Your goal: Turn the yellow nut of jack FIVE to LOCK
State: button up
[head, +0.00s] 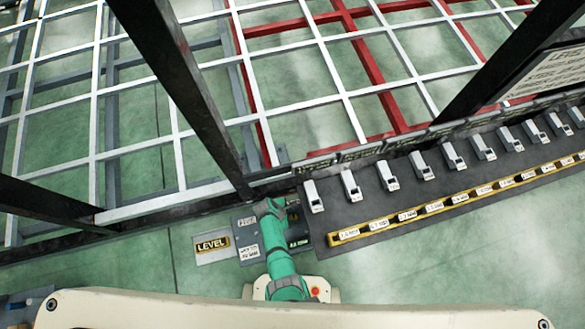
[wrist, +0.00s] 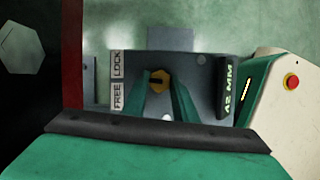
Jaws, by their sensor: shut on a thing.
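In the wrist view the yellow nut (wrist: 160,79) sits on a grey plate, with a dark mark on its left part. To its left are a LOCK label (wrist: 117,64) and a FREE label (wrist: 117,96); the mark lies nearest the lower part of LOCK. My gripper (wrist: 161,84) has its two green fingers on either side of the nut, shut on it. In the head view my green arm reaches down over the jack plate (head: 244,223) beside the frame's post; the nut is hidden there. No jack number is readable.
A yellow-black LEVEL plate (head: 212,243) lies left of my arm. A dark bench (head: 365,207) with a row of grey-white blocks runs right. A dark post (head: 190,90) and white grid (head: 150,82) stand behind. Green floor (head: 450,255) is clear in front of the bench.

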jog(key=shift+w+m, duration=0.1)
jog(key=shift+m, duration=0.6)
jog(key=shift+m+g, duration=0.3)
jog(key=o, duration=1.1)
jog(key=v, duration=1)
jog(key=shift+a+r, duration=0.15)
jog(key=shift+r, duration=0.2)
